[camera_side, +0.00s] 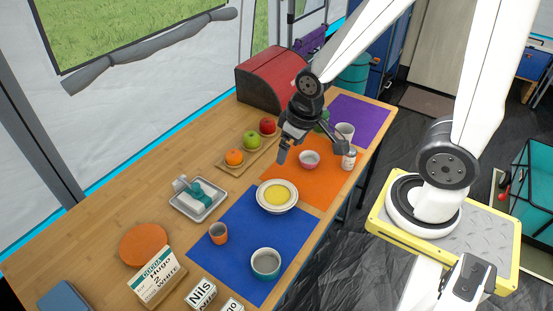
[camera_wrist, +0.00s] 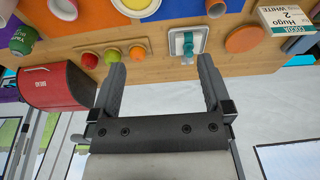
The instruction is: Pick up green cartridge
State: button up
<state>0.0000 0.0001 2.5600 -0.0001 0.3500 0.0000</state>
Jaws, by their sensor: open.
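The green cartridge (camera_wrist: 22,41) is a round green can with a pale label, at the far left of the wrist view, beside the red bread box. In the side view only a green patch of it (camera_side: 323,119) shows, partly hidden behind my gripper. My gripper (camera_side: 311,150) hangs above the table near the orange mat, its fingers spread apart. In the wrist view the open fingers (camera_wrist: 160,72) have nothing between them, and the cartridge lies well to the left of them.
A red bread box (camera_side: 272,80) stands at the back. Fruit sits on a wooden board (camera_side: 230,166). A plate (camera_side: 277,208) lies nearer. The table's left part has free wood.

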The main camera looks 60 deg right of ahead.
aim_at(321, 118)
jog(key=w+d+f+m+t, duration=0.1)
jog(key=w+d+m+t, duration=0.15)
jog(key=w, duration=0.35)
jog(key=w+d+f+m+t, duration=0.1)
jog(key=w+d+f, duration=0.1)
jog(key=w+d, duration=0.35)
jog(key=w+d+f+m+t+h, duration=0.1)
jog(key=w+d+f+m+h, duration=0.4)
jog(key=w+d, duration=0.5)
jog(key=s+d+f+m+g+h, duration=0.1)
jog(key=s+d+f+m+h, duration=0.1)
jog(key=d+f, duration=0.2)
jog(key=s+d+f+m+g+h, duration=0.1)
jog(key=d+f, duration=0.4)
jog(key=d, duration=0.6)
jog(key=s+d+f+m+g+h, duration=0.2)
jog(key=s+d+f+m+h, duration=0.2)
jog(key=d, duration=0.4)
jog(key=shift+s+f+h, duration=0.2)
jog(key=shift+s+h, duration=0.3)
jog(key=shift+s+d+f, duration=0.2)
jog(key=shift+s+d, duration=0.1)
jog(key=shift+s, duration=0.05)
